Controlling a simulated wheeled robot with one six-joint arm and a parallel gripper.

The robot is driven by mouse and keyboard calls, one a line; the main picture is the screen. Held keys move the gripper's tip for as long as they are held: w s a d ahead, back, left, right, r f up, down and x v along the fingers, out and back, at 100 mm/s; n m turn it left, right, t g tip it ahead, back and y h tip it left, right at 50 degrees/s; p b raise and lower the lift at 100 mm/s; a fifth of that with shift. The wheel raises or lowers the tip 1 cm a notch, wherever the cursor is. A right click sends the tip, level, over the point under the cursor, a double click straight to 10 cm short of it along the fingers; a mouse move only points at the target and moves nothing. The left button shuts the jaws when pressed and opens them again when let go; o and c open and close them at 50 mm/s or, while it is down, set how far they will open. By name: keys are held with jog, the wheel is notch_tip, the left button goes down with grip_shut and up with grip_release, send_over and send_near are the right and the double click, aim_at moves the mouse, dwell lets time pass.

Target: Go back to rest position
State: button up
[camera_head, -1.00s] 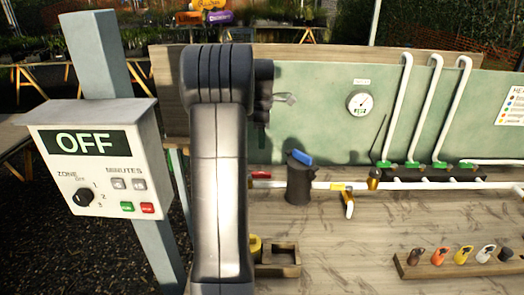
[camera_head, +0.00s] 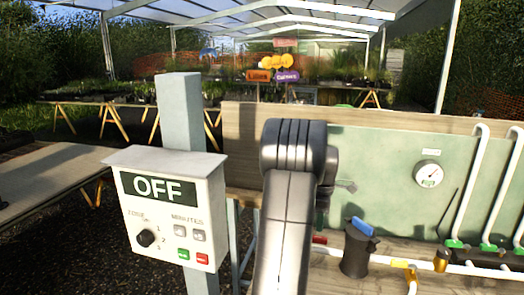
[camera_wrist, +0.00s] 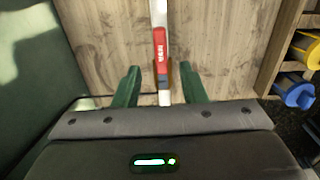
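My gripper (camera_wrist: 159,84) shows in the wrist view with its two green fingers apart. Between and beyond them, a white pipe with a red sleeve (camera_wrist: 160,50) runs along the wooden bench top. I see nothing clamped between the fingers. In the head view my dark and grey arm rises in front of the green back panel and hides most of the gripper. The red sleeve (camera_head: 320,240) shows just right of my arm.
A control box (camera_head: 165,215) reading OFF stands on a post at left. A dark cylinder with a blue top (camera_head: 358,252), a gauge (camera_head: 428,173) and white pipes (camera_head: 467,185) are at right. In the wrist view, yellow and blue items (camera_wrist: 294,90) sit by the bench edge.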

notch_tip(320, 180, down, 6)
jog(key=shift+f+p, duration=0.15)
jog(key=shift+p, duration=0.15)
dwell(0.3)
notch_tip(320, 180, up, 14)
jog(key=f+b, duration=0.1)
notch_tip(320, 180, down, 13)
jog(key=shift+f+p, duration=0.1)
jog(key=shift+p, duration=0.5)
jog(key=shift+s+a+m, duration=0.2)
jog(key=shift+s+m, duration=0.35)
jog(key=shift+m, duration=0.55)
jog(key=shift+r, duration=0.25)
